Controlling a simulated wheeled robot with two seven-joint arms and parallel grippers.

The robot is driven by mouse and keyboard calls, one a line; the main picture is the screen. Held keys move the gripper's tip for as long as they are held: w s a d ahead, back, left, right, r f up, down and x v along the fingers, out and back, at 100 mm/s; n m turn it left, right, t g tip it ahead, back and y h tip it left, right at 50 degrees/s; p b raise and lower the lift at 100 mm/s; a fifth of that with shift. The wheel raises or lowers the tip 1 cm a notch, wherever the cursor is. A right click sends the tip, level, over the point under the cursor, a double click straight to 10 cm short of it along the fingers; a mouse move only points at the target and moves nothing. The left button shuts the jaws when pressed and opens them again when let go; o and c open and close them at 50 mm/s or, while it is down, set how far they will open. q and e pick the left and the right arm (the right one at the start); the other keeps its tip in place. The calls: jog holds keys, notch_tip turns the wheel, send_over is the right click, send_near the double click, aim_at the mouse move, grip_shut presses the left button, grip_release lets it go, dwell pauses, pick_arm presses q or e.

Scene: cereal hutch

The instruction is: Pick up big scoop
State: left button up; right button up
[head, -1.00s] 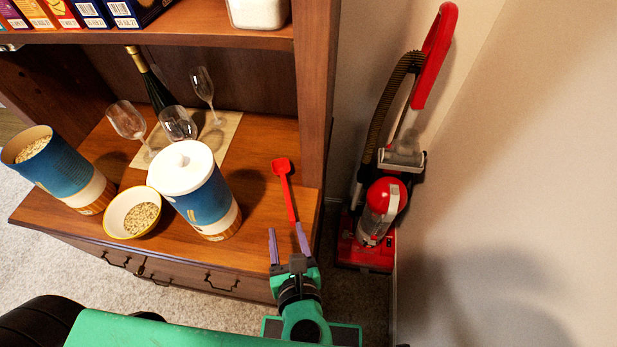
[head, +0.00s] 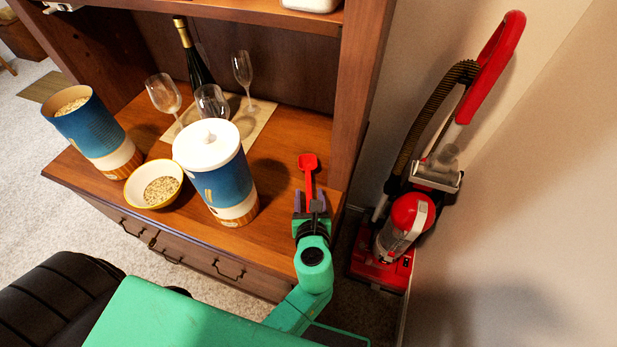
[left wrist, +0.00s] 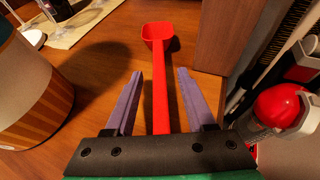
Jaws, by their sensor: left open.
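The big scoop (head: 308,163) is red with a long straight handle. It lies on the wooden counter near its right end, with its bowl toward the back. My left gripper (head: 310,198) is open over the handle end, its purple fingers one on each side of the handle. In the left wrist view the scoop (left wrist: 160,85) runs between the two open fingers (left wrist: 158,95), with a gap on both sides. The near end of the handle is hidden behind the gripper body. My right gripper is not seen.
A lidded blue canister (head: 222,185) stands left of the scoop, with a bowl of oats (head: 152,186) and an open canister (head: 95,135) farther left. Glasses and a bottle (head: 192,55) stand behind. The hutch's side post (head: 357,100) rises at right, near a red vacuum (head: 405,215).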

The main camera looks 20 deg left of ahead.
pick_arm(q)
jog(key=shift+w+a+f, duration=0.2)
jog(key=shift+w+f, duration=0.15)
jog(key=shift+w, duration=0.2)
jog(key=shift+s, duration=0.1)
grip_shut()
dwell(0.9)
